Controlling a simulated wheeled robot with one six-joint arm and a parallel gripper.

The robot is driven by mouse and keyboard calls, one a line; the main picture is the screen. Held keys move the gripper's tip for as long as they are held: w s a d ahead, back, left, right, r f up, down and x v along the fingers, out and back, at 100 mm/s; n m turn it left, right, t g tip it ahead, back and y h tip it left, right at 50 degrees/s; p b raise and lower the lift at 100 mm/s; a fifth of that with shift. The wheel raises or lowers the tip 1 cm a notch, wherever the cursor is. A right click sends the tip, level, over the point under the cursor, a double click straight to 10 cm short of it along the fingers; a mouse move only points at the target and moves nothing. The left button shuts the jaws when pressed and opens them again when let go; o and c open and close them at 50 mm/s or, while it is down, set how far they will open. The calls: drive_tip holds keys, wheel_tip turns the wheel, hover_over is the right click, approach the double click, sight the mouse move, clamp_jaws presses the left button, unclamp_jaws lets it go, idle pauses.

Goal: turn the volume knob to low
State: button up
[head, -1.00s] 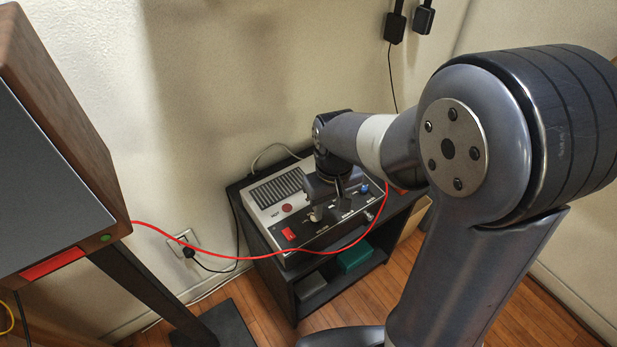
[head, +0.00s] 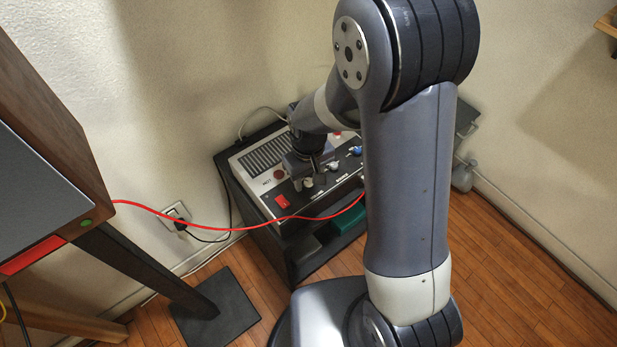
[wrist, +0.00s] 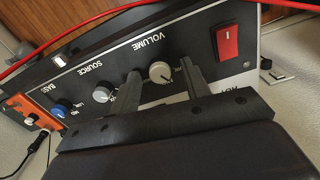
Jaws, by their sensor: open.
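The volume knob (wrist: 160,73) is a small cream knob under the word VOLUME on the amplifier's black front panel (wrist: 205,45). In the wrist view my gripper (wrist: 161,69) is open, one finger on each side of the knob, with gaps showing between. I cannot tell how deep the fingers reach. A dark mark shows on the knob's lower right; the small scale print is hard to read. In the head view my gripper (head: 313,166) is above the amplifier (head: 240,153), close to the cream knob (head: 308,182).
A red rocker switch (wrist: 228,42) sits beside the volume knob; the source knob (wrist: 103,93) and blue bass knob (wrist: 62,110) are on its other side. A red cable (head: 240,228) crosses in front of the amplifier. A speaker (head: 45,130) stands left.

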drive_tip(key=shift+f, duration=0.15)
drive_tip(key=shift+c, duration=0.3)
clamp_jaws()
drive_tip(key=shift+n, duration=3)
drive_tip(key=shift+o, duration=0.3)
unclamp_jaws()
